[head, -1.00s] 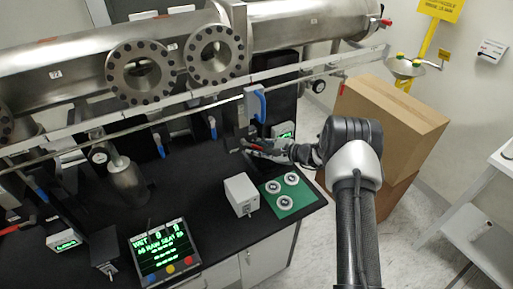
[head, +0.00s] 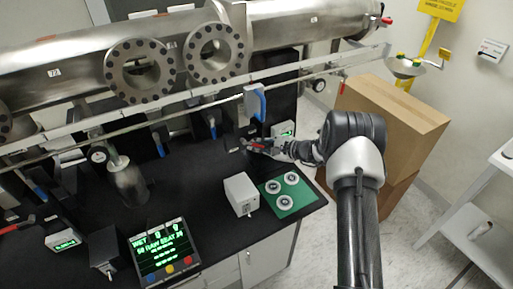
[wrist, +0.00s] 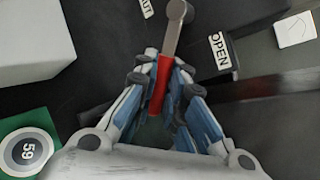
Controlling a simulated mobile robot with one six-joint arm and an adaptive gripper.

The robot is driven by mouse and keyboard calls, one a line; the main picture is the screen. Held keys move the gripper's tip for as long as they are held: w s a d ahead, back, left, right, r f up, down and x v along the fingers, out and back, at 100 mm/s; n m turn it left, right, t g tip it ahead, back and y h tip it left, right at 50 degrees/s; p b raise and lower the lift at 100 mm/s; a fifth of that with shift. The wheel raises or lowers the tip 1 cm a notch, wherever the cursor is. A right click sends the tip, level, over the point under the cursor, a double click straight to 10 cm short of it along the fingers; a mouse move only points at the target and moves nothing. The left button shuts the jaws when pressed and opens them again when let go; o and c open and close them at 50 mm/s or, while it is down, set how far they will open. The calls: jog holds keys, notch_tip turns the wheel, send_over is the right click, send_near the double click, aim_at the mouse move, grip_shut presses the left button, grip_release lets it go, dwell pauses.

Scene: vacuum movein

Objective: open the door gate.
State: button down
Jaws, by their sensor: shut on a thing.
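A red-handled metal lever (wrist: 161,84) points down the wrist view, with its round grey end at the top. It is seemingly the handle of the door gate. My gripper (wrist: 163,75) is shut on the red grip, with one blue-grey finger on each side. An OPEN label (wrist: 219,50) lies to the right of the lever. A partly cut-off label ending in "UT" (wrist: 146,8) lies to its upper left. In the head view my gripper (head: 262,147) is at the back of the black bench, below the steel pipework. The lever is mostly hidden there.
A white box (head: 240,194) and a green plate with round discs (head: 286,195) sit in front of my gripper. A lit display (head: 164,248) stands at the front. A blue-handled valve (head: 258,104) is just above. Cardboard boxes (head: 390,120) stand right of the bench.

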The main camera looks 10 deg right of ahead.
jog(key=n+h+b, duration=0.1)
jog(key=r+b, duration=0.1)
jog(key=shift+w+d+r+n+h+b, duration=0.15)
jog(key=shift+d+n+h+b, duration=0.2)
jog(key=shift+n+h+b, duration=0.05)
jog(key=shift+d+r+h+b, duration=0.15)
jog(key=shift+r+h+b, duration=0.15)
jog(key=shift+r, duration=0.05)
jog(key=c, duration=1.6)
grip_release()
jog(key=shift+c, duration=0.2)
jog(key=shift+d, duration=0.1)
jog(key=s+d+r, duration=0.1)
jog(key=s+d, duration=0.8)
jog(key=s, duration=0.2)
jog(key=shift+s+r, duration=0.2)
